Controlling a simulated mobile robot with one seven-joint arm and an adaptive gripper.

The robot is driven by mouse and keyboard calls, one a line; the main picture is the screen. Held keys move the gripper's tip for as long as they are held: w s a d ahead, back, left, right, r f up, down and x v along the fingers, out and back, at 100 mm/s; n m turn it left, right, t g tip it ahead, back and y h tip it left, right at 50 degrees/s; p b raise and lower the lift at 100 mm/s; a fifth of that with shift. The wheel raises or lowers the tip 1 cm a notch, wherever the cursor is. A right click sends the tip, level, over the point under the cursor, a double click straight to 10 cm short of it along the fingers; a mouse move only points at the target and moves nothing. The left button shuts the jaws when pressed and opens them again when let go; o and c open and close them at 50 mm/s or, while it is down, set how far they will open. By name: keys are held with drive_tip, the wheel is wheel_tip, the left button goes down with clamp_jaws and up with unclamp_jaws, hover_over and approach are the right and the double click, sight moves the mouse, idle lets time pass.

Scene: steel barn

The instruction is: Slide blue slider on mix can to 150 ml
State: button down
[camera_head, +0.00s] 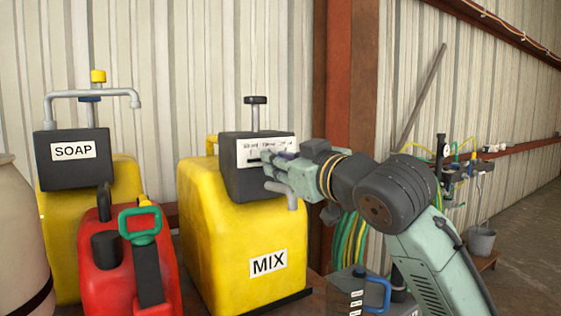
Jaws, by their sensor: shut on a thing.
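The yellow mix can (222,245) stands upright in the middle, with a MIX label on its front. A dark pump box (236,182) sits on top of it, with a white scale plate (256,151) on its face. The marks on the plate are too small to read. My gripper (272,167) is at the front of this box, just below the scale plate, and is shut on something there. The blue slider is not clearly visible; my gripper covers most of the area under the plate.
A yellow SOAP can (122,185) and a red jug (105,243) with a green handle stand at the left. A pale barrel (15,240) is at the far left edge. A dark can (342,291) with a blue handle is below my arm. A rusty post (335,60) rises behind.

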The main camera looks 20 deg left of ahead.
drive_tip(key=shift+w+d+p, duration=0.25)
drive_tip(key=shift+w+d, duration=0.4)
drive_tip(key=shift+w, duration=0.2)
drive_tip(key=shift+w+d+p, duration=0.25)
drive_tip(key=shift+w+d, duration=0.4)
drive_tip(key=shift+w, duration=0.15)
drive_tip(key=c, duration=1.4)
unclamp_jaws()
drive_tip(key=v, duration=1.2)
